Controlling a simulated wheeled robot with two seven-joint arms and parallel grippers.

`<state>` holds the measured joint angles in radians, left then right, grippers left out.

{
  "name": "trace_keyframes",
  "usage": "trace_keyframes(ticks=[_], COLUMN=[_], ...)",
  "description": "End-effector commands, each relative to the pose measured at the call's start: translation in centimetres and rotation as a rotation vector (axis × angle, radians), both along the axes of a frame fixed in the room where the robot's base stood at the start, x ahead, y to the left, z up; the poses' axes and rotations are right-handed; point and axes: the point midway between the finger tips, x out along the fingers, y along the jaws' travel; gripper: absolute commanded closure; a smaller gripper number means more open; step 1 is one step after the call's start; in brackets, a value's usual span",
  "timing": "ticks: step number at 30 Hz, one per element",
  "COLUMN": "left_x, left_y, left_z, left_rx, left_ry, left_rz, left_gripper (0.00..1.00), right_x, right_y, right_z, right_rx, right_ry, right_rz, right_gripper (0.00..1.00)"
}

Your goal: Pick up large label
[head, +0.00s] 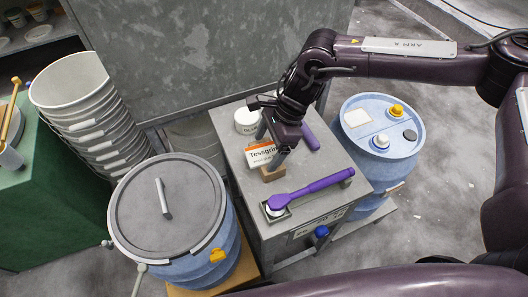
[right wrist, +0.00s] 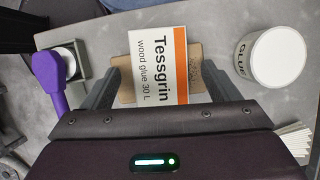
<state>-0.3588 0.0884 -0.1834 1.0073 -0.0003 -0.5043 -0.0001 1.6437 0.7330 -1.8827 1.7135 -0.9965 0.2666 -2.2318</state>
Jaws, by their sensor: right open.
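The large label (head: 261,154) is a white card with an orange stripe that reads "Tessgrin wood glue 30 L". My right gripper (head: 279,158) is open right at the label. In the right wrist view its fingers (right wrist: 160,88) lie on either side of the label and block, with gaps visible. The gripper hides part of the label in the head view. My left gripper is not in view.
A white glue pot (head: 247,121) stands behind the label.

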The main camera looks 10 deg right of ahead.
Motion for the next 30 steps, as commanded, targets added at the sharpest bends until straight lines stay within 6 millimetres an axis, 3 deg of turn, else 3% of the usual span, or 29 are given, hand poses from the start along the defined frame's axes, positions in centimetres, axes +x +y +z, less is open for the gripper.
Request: trace_keyframes(ticks=[4, 15, 26, 30], left_x=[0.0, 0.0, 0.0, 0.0], left_y=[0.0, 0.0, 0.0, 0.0], left_z=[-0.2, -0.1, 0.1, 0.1], left_rx=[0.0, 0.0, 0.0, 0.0], left_ry=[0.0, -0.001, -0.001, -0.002], left_rz=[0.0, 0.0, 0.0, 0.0], left_gripper=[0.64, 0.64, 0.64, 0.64], right_x=[0.0, 0.0, 0.0, 0.1], right_y=[0.0, 0.0, 0.0, 0.0], right_z=[-0.2, -0.2, 0.3, 1.9], right_rx=[0.0, 0.0, 0.0, 0.001], right_ry=[0.0, 0.001, 0.0, -0.003], right_rz=[0.0, 0.0, 0.0, 0.0], right_gripper=[0.18, 0.66, 0.66, 0.66])
